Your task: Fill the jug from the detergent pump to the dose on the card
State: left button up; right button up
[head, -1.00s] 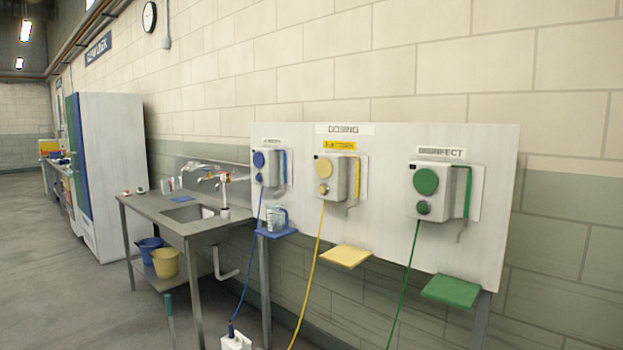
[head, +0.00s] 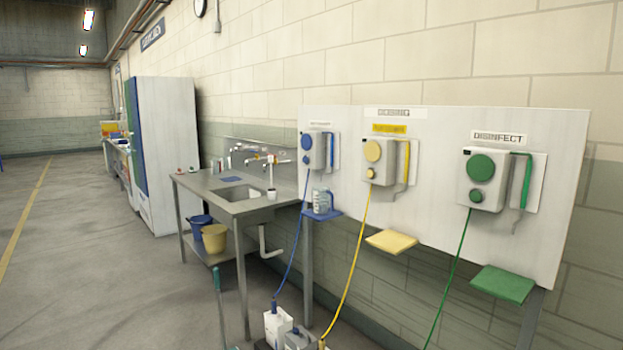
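Three dosing pumps hang on a white wall board (head: 440,200): a blue-marked pump (head: 313,151), a yellow-marked pump (head: 380,160) labelled with a yellow strip, and a green-marked pump (head: 487,180) labelled "DISINFECT". The other pump labels are too small to read surely. A clear jug (head: 321,201) with a blue handle stands on the blue shelf (head: 322,216) under the blue pump. Its fill level cannot be made out. No dose card can be told for certain. Neither of my grippers is in view.
A steel sink table (head: 222,201) stands left of the board, with a blue bucket (head: 199,227) and a yellow bucket (head: 214,239) beneath. A white container (head: 277,327) stands on the floor below the pumps. Open floor (head: 90,270) lies left. The yellow shelf (head: 391,241) and green shelf (head: 503,284) are bare.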

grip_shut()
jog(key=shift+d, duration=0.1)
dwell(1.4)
